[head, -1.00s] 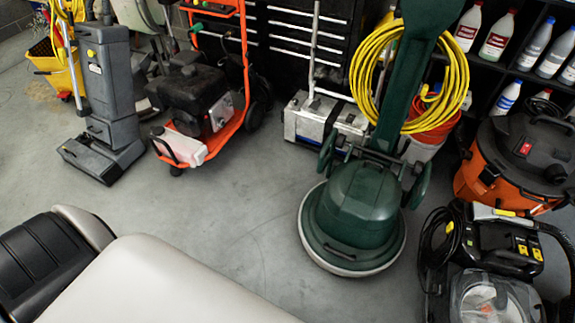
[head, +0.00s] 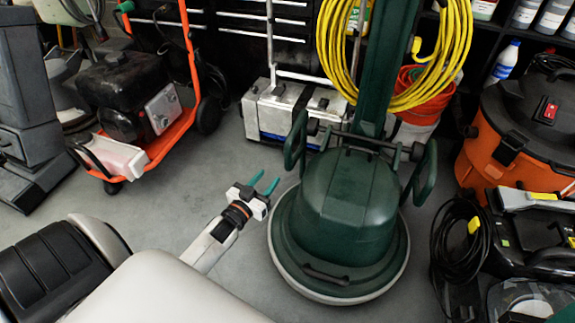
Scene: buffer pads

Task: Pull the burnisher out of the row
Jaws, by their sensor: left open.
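The burnisher (head: 345,215) is the dark green floor machine with a round base and an upright green column, standing on the grey floor right of centre. A yellow cable (head: 447,60) hangs in a coil around its upper column. My left gripper (head: 266,184) is open and empty, its two teal fingers pointing up and right. It is just left of the burnisher's body, near the curved green side bracket (head: 294,140); no contact is clear. The burnisher's top is cut off by the frame. My right gripper is not in view.
An orange-framed machine (head: 150,110) stands at the left, with a grey upright machine (head: 25,110) beside it. A silver box unit (head: 285,108) is behind the burnisher. An orange vacuum (head: 515,130) and a black cable (head: 460,245) crowd the right. Bare floor (head: 170,195) lies left of the burnisher.

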